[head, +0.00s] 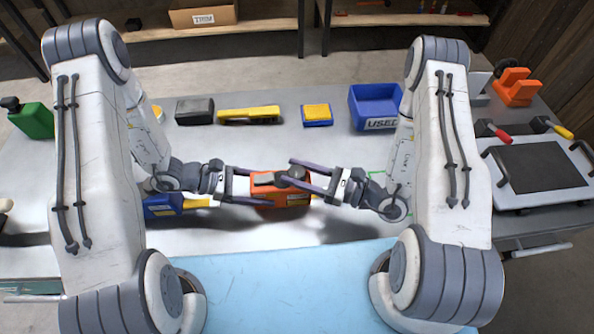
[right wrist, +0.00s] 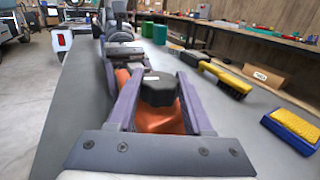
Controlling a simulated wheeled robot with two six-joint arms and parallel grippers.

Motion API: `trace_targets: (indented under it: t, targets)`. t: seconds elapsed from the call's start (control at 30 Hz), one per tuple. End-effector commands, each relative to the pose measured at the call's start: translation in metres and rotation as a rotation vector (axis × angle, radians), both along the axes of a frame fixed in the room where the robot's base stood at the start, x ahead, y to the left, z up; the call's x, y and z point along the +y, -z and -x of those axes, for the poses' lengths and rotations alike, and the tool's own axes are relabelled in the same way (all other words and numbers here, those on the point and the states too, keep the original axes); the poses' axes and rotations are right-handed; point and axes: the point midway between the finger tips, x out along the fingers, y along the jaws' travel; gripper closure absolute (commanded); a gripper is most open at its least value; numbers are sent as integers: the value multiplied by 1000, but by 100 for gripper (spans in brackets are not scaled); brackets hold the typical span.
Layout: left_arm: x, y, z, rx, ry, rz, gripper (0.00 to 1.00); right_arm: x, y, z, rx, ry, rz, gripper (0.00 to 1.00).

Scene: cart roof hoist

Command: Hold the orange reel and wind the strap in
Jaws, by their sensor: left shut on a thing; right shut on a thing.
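The orange reel (head: 267,188) lies on the grey bench between my two grippers, and it also shows in the right wrist view (right wrist: 158,118). A dark knob (head: 296,172) sits on top of it. My left gripper (head: 262,194) is shut on the reel's body from the left. My right gripper (head: 301,175) is shut on the dark knob from the right; in the right wrist view its purple fingers stand on both sides of the knob (right wrist: 158,88). I cannot make out the strap for certain.
A blue bin (head: 378,108) marked USED, a yellow-and-blue sponge block (head: 317,114), a yellow brush (head: 248,114) and a dark block (head: 194,110) stand behind the reel. A blue-and-yellow item (head: 163,205) lies left. A dark-topped tray (head: 541,166) is at right.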

Motion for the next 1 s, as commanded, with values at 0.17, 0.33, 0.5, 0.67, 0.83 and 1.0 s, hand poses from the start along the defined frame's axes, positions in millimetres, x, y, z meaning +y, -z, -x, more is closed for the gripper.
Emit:
trace_targets:
  t: [0.17,0.33,0.5,0.67,0.83,1.0]
  targets:
    - [0,0,0,0,1,-1,74,2,-1,2,5,116,-7,100]
    - [0,0,1,1,2,-1,74,2,-1,1,4,195,-6,100]
    - [0,0,1,1,3,-1,74,1,-1,1,2,243,-4,100]
    - [0,1,1,2,2,-2,74,0,-1,1,-1,262,-1,100]
    - [0,0,1,2,2,-2,74,0,-1,0,-3,266,0,100]
    - [0,1,1,2,2,-2,74,0,-1,0,-3,266,0,100]
